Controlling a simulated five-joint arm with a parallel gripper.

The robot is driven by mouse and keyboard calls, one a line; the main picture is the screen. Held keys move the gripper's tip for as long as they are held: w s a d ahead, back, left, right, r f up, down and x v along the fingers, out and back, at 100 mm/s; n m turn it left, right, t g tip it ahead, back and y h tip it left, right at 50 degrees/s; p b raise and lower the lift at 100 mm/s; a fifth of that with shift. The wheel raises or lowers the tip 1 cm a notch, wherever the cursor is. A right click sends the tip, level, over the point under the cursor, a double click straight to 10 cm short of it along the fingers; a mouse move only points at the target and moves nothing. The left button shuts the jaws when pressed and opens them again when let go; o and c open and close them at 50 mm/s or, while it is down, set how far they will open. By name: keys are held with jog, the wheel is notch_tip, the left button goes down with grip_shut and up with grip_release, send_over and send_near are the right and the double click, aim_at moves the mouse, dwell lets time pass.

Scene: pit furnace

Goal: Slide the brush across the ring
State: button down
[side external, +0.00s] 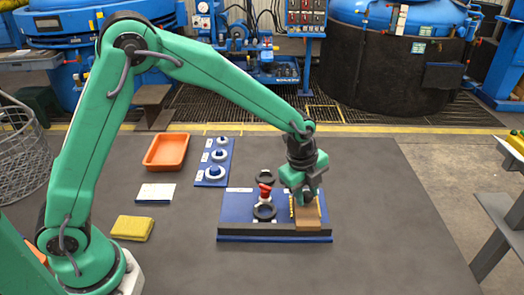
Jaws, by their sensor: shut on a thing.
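My gripper (307,197) is at the right part of a blue board (236,213), pointing down. It is shut on the brush (309,222), a tan wooden block with a yellow strip along its left side. The brush is low over the board's right end; I cannot tell whether it touches. A dark ring (264,212) lies on the board to the left of the brush, near the front. A second dark round piece (265,177) is behind it. A small red part (265,192) stands between them. The gripper hides part of the brush.
A blue strip with several white round pieces (215,173) lies to the left of the board. An orange tray (166,151), a white-and-blue pad (155,193) and a yellow cloth (132,228) are further left. The grey table is clear to the right and in front.

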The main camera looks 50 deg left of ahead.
jog(key=shift+s+a, duration=0.1)
jog(key=s+a, duration=1)
jog(key=shift+s+a, duration=0.3)
jog(key=shift+a, duration=0.05)
jog(key=c, duration=1.1)
grip_release()
jog(key=shift+o, duration=0.2)
jog(key=shift+r, duration=0.15)
notch_tip(320, 180, up, 8)
jog(key=s, duration=0.1)
jog(key=shift+s+f, duration=0.25)
jog(key=shift+a, duration=0.15)
